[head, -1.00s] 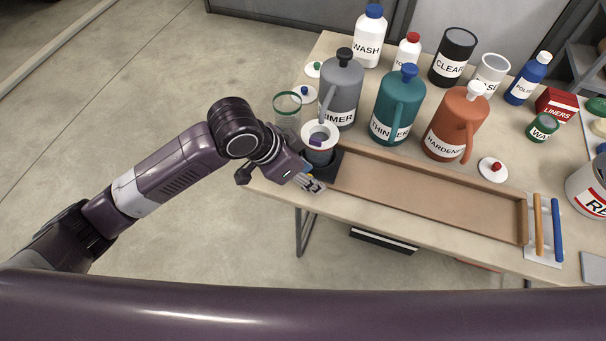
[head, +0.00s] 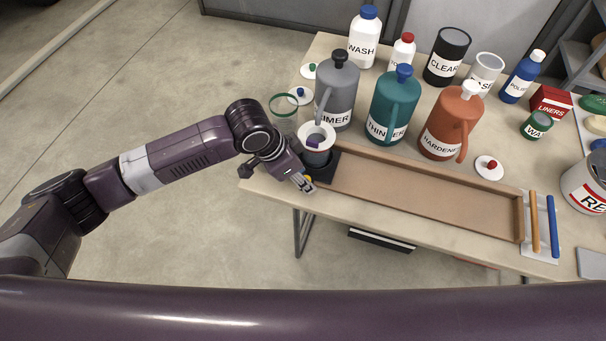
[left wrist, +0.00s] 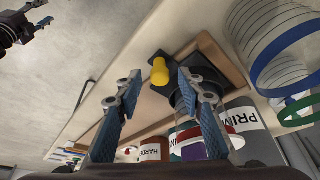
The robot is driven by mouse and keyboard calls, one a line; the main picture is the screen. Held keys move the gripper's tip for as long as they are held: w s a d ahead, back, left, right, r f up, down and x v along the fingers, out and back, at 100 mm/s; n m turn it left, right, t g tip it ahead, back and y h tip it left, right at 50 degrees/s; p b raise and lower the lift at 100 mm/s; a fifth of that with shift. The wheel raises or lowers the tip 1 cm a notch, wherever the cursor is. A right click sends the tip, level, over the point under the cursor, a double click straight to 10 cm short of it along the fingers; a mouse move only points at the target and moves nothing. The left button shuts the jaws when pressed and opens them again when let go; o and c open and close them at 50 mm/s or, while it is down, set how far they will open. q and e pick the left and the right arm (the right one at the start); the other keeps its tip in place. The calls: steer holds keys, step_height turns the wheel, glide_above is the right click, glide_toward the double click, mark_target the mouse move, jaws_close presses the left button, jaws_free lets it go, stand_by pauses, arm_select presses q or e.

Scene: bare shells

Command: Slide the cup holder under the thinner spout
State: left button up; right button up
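The black cup holder (head: 328,166) sits at the left end of a long wooden tray, below the grey PRIMER jug (head: 339,92). A whitish cup (head: 317,134) with a purple patch inside stands in it. A yellow knob (left wrist: 159,72) sticks out of the holder. The teal THINNER jug (head: 394,103) stands to the right, its spout (head: 396,122) over the tray side. My left gripper (head: 305,184) is at the holder's front; in the left wrist view it is open, with the knob beyond and between its fingertips. My right gripper (left wrist: 40,14) shows partly at that view's top left, fingers apart.
The wooden tray (head: 430,200) is clear to the right of the holder. The orange HARDENER jug (head: 452,123) stands behind it. A clear green-rimmed container (head: 283,106) is left of the cup. Handled tools (head: 544,224) lie at the tray's right end.

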arm_select(q)
steer(key=shift+d+f, duration=0.1)
steer(key=shift+f, duration=0.05)
steer(key=shift+c, duration=0.6)
arm_select(e)
steer(key=shift+d, duration=0.25)
arm_select(q)
jaws_close()
steer(key=shift+s+d, duration=0.15)
steer(key=shift+d, duration=0.15)
steer(key=s+d+p, duration=0.1)
steer(key=d, duration=0.3)
steer(key=s+d+p, duration=0.1)
steer(key=d+p, duration=0.1)
steer(key=d, duration=0.2)
steer(key=s+d+p, duration=0.1)
steer(key=s+d, duration=0.1)
steer(key=d, duration=0.3)
steer(key=shift+s+d, duration=0.1)
steer(key=shift+s+d+p, duration=0.25)
steer(key=shift+d+p, duration=0.1)
steer(key=shift+d, duration=0.45)
arm_select(e)
step_height(320, 180, up, 5)
steer(key=shift+a+f, duration=0.1)
